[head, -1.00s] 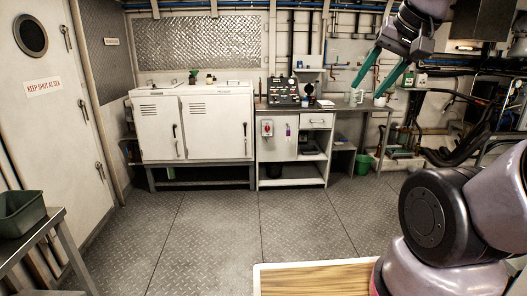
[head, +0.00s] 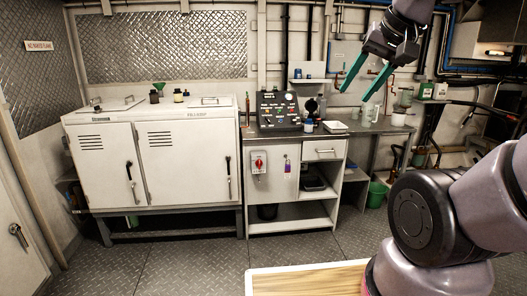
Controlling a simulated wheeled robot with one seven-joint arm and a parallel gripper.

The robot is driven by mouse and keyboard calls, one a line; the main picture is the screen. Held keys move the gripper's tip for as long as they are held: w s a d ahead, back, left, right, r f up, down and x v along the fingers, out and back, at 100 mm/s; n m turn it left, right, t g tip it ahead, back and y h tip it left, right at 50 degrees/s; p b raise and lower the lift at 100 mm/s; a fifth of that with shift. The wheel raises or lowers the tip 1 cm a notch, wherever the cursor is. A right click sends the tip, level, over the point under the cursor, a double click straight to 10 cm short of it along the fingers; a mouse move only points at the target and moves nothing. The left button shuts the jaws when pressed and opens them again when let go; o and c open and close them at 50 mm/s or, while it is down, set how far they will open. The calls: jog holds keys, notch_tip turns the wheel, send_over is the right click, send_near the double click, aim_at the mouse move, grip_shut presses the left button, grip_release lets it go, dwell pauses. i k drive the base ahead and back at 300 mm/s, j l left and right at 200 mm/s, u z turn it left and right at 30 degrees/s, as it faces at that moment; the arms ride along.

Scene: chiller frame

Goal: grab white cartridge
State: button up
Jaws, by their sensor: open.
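My gripper (head: 357,94) hangs in the upper right of the head view, its two teal fingers apart and nothing between them. It is in front of the back wall, above the workbench in the picture. I cannot pick out a white cartridge for certain. A small flat white item (head: 335,127) lies on the workbench (head: 360,128), too small to identify. The white two-door chiller cabinet (head: 185,160) stands left of the bench with its doors and top lids shut; its inside is hidden.
A dark control panel (head: 279,111) and small bottles stand on the bench. Bottles and a green funnel (head: 159,86) sit on the cabinet top. A green bucket (head: 377,193) is on the floor at right. My wooden-topped base is in front; the metal floor (head: 190,265) before the cabinet is clear.

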aim_at(309, 125)
jog(key=i+j+z, duration=0.2)
jog(key=i, duration=0.3)
jog(key=i+z, duration=0.2)
jog(key=i, duration=0.3)
jog(key=i+j+z, duration=0.25)
jog(key=i, duration=0.25)
jog(key=i+j+z, duration=0.25)
jog(key=i+j, duration=0.2)
jog(key=j, duration=0.15)
jog(key=i+j+z, duration=0.25)
jog(key=i+j, duration=0.15)
jog(key=i+j+z, duration=0.3)
jog(key=j, duration=0.45)
